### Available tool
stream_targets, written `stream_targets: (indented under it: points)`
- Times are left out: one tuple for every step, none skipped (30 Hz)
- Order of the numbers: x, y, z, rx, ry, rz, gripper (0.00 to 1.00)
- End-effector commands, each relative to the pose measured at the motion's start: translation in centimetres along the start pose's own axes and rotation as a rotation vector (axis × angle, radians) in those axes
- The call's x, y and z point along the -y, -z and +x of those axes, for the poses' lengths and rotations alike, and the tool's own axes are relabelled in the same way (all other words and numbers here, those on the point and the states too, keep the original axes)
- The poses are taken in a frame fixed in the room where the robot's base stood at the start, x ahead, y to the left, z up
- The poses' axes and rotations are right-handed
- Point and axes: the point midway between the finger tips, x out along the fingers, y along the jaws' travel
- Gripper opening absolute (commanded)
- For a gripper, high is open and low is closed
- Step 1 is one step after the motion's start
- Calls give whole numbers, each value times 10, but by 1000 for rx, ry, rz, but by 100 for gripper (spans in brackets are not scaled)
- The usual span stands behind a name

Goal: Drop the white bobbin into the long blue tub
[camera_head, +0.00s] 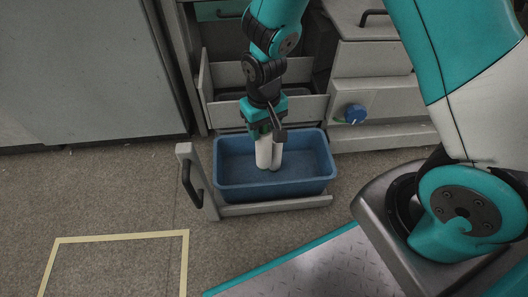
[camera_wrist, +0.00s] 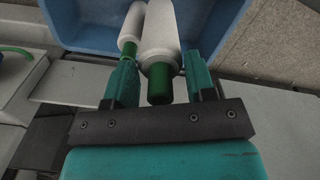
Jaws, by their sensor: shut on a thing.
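My gripper (camera_head: 266,130) points down over the long blue tub (camera_head: 228,186) and is shut on a white bobbin (camera_head: 263,152). In the wrist view the held bobbin (camera_wrist: 160,30) sits between my fingers (camera_wrist: 162,82), its green end toward my palm and its white body reaching toward the tub (camera_wrist: 85,38). A second white bobbin (camera_wrist: 132,20) with a green end shows beside it, past the left finger. In the head view this second bobbin (camera_head: 277,158) stands close to the held one. I cannot tell whether either bobbin touches the tub floor.
The tub sits in a pulled-out drawer with a grey front (camera_head: 196,184) and dark handle. Another open drawer (camera_head: 225,112) lies behind, beneath my arm. Yellow tape (camera_head: 120,237) marks bare floor at lower left.

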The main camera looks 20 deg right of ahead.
Motion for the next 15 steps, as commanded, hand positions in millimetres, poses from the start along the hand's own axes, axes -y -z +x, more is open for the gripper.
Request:
stream_targets:
  points:
    - [0, 0, 14, 1, 0, 0, 31]
    - [0, 0, 17, 0, 0, 0, 31]
    - [0, 0, 20, -1, 0, 0, 31]
    - [0, 0, 21, -1, 0, 0, 31]
    - [0, 0, 22, -1, 0, 0, 31]
    - [0, 0, 24, -1, 0, 0, 31]
    - [0, 0, 26, -1, 0, 0, 31]
    - [0, 0, 29, -1, 0, 0, 31]
    - [0, 0, 34, 0, 0, 0, 31]
    - [0, 0, 39, 1, 0, 0, 31]
    - [0, 0, 44, 1, 0, 0, 31]
    - [0, 0, 52, 1, 0, 0, 31]
    - [0, 0, 57, 1, 0, 0, 31]
    - [0, 0, 62, 1, 0, 0, 31]
    - [0, 0, 65, 0, 0, 0, 31]
